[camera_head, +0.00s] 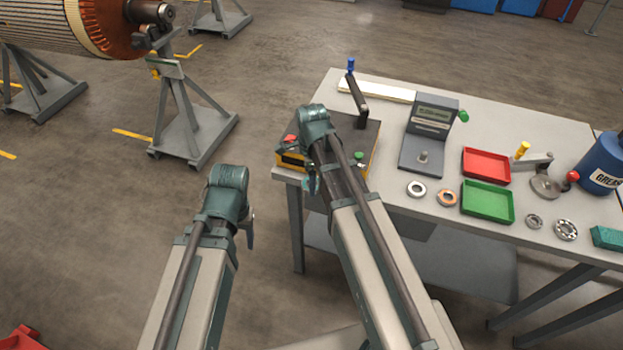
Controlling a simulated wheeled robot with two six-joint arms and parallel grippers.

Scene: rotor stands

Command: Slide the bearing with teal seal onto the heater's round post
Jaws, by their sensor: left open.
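My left gripper (248,228) is open and empty over the floor, left of the bench. My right gripper (313,184) hangs at the front left corner of the bench, before a yellow and black box (291,160). A small patch of brighter teal shows at its fingers; whether this is the bearing with teal seal, and whether the fingers are shut, I cannot tell. No teal-sealed bearing shows clearly on the bench. The box has a dark top, a red and a green knob and a black bar (358,100); my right arm hides part. I cannot make out its round post.
A grey device (432,125) with a short peg stands mid-bench. Before it lie a pale ring (416,189) and an orange-centred ring (447,198). Red (486,165) and green (487,202) trays, two bearings (566,230) and a blue grease can (602,165) fill the right side.

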